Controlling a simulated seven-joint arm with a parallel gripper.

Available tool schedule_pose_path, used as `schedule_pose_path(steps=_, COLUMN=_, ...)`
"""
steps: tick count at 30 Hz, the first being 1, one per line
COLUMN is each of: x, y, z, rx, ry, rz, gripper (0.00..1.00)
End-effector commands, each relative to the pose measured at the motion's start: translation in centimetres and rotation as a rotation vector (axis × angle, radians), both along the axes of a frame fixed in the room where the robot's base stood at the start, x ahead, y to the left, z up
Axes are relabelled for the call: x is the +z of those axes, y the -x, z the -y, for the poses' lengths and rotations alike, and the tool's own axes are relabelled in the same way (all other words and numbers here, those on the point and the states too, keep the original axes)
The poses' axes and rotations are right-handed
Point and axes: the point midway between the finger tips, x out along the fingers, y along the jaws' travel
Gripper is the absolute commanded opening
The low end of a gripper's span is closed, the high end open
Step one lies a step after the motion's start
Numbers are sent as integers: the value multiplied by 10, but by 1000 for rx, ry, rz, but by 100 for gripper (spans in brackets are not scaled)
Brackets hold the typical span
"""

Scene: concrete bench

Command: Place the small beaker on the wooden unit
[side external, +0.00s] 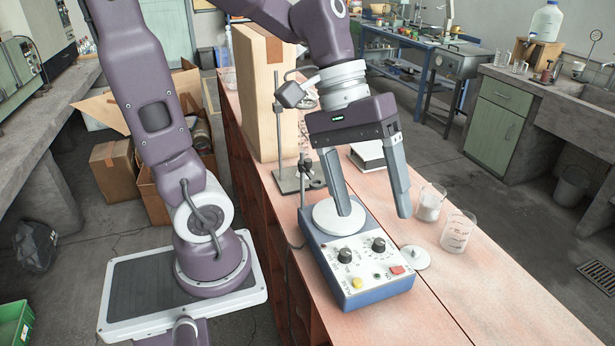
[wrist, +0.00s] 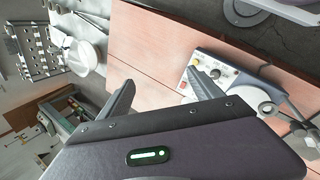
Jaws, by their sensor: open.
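Two clear beakers stand upright at the right edge of the reddish wooden bench top (side external: 465,290), which may be the wooden unit. The rear beaker (side external: 430,204) looks slightly smaller and holds something white. The front beaker (side external: 457,233) has printed markings. I cannot make out either beaker in the wrist view. My gripper (side external: 375,214) is open and empty, pointing down over the blue and white stirrer, left of both beakers. In the wrist view its fingers (wrist: 160,82) are spread apart with nothing between them.
The stirrer (side external: 345,250), also in the wrist view (wrist: 204,76), has knobs and a round plate. A small white disc with a knob (side external: 414,258) lies beside it. A clamp stand (side external: 283,178), tall cardboard box (side external: 262,90) and book-like block (side external: 369,155) stand behind. The front bench is clear.

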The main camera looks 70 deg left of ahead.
Motion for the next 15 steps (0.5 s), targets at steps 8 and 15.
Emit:
schedule_pose_path(steps=8, x=12, y=71, z=-44, rx=-408, ry=-554, rz=432, gripper=74)
schedule_pose_path(steps=15, x=13, y=74, z=-49, rx=-432, ry=-599, rz=463, gripper=74)
